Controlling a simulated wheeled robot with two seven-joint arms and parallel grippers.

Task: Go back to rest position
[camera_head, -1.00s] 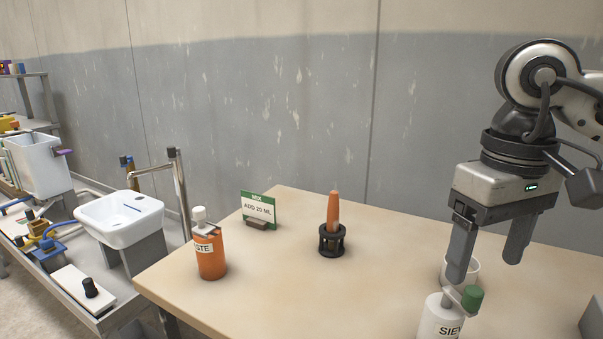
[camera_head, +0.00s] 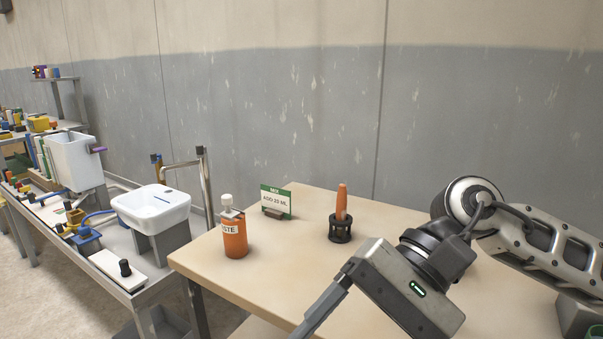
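My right gripper (camera_head: 322,308) hangs tilted over the front part of the table (camera_head: 260,285), its arm coming in from the right. One finger shows, pointing down and left; the other finger is not visible, so I cannot tell how far apart they are. I see nothing held along the visible finger. My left gripper is not in view.
On the table stand an orange bottle (camera_head: 235,238) with a white cap, a green-and-white sign (camera_head: 275,200), and an orange stick (camera_head: 341,202) in a black holder (camera_head: 340,230). A white sink (camera_head: 150,212) and cluttered bench stand left. Table space between bottle and holder is clear.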

